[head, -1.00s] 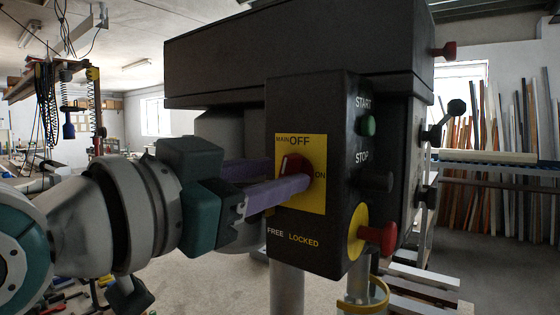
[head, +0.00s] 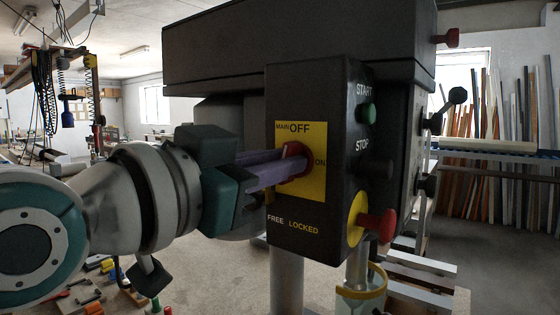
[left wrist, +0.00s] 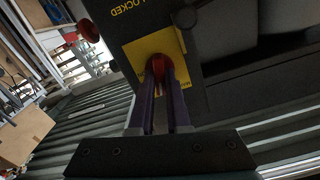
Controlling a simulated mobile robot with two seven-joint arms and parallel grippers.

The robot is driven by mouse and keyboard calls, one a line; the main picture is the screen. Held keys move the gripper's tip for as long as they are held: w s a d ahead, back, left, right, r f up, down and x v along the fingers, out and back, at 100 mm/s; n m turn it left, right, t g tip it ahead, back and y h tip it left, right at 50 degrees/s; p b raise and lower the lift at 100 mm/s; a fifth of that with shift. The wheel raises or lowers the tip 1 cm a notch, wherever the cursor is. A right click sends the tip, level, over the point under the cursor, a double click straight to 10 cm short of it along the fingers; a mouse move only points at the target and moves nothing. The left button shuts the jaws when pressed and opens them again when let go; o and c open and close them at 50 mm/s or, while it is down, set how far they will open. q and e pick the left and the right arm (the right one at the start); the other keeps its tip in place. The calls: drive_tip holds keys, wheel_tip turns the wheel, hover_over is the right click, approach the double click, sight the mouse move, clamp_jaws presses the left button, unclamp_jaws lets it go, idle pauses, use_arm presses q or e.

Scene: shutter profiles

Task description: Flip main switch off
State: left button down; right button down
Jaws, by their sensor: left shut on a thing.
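The main switch (head: 297,151) is a red knob on a yellow plate (head: 317,192) marked MAIN, OFF and ON, on the dark machine's control box. My left gripper (head: 288,169) reaches in from the left, its purple fingers shut on the knob. The fingers hide part of the knob, so its exact pointing is hard to tell. In the left wrist view the red knob (left wrist: 159,67) sits between the tips of both fingers. My right gripper is in neither view.
The box also carries a green START button (head: 369,113), a dark STOP button (head: 377,169) and a red knob on a yellow disc (head: 380,225) beside FREE and LOCKED. A black-knobbed lever (head: 457,96) stands out at the machine's right side.

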use_arm(q)
drive_tip(key=n+p, duration=0.2)
drive_tip(key=n, duration=0.1)
idle(0.4)
drive_tip(key=c, duration=0.9)
unclamp_jaws()
drive_tip(key=shift+a, duration=0.1)
